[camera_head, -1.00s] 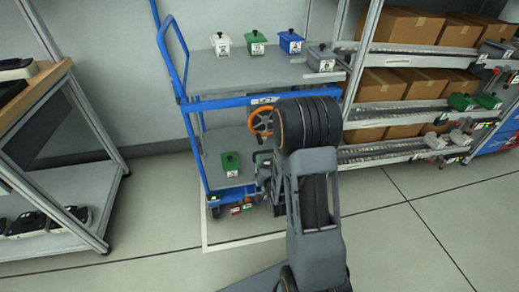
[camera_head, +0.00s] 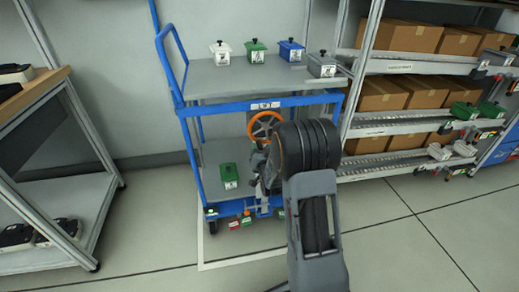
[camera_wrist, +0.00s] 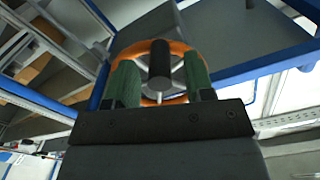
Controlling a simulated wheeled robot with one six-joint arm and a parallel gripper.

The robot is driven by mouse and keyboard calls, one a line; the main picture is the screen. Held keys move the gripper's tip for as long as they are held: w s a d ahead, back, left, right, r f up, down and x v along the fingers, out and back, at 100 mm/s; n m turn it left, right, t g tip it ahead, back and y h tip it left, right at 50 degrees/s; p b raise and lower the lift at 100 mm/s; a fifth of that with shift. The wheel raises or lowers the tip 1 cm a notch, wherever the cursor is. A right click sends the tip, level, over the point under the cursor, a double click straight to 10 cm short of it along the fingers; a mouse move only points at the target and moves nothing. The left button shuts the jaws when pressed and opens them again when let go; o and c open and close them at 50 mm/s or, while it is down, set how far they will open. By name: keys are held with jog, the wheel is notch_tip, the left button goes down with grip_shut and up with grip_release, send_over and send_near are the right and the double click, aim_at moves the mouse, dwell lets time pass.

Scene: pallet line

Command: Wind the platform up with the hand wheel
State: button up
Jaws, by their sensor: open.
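The blue trolley carries an upper platform (camera_head: 240,82) of grey sheet. An orange hand wheel (camera_head: 264,124) sits under its front beam, partly hidden by my arm in the head view. In the wrist view the orange wheel (camera_wrist: 178,99) lies ahead of my gripper (camera_wrist: 160,75), with a dark round handle (camera_wrist: 159,58) pointing toward me. My green fingers are open, one on each side of the handle in the picture. A gap shows on both sides, and I cannot tell how deep the handle reaches between them.
White, green, blue and grey boxes stand on the platform; the green one (camera_head: 256,52) is near the middle. Another green box (camera_head: 229,176) sits on the lower deck. A rack with cartons (camera_head: 405,92) stands close on the right, a workbench (camera_head: 45,90) on the left.

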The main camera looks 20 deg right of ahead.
jog(key=shift+w+d, duration=0.2)
jog(key=shift+w, duration=0.65)
grip_shut()
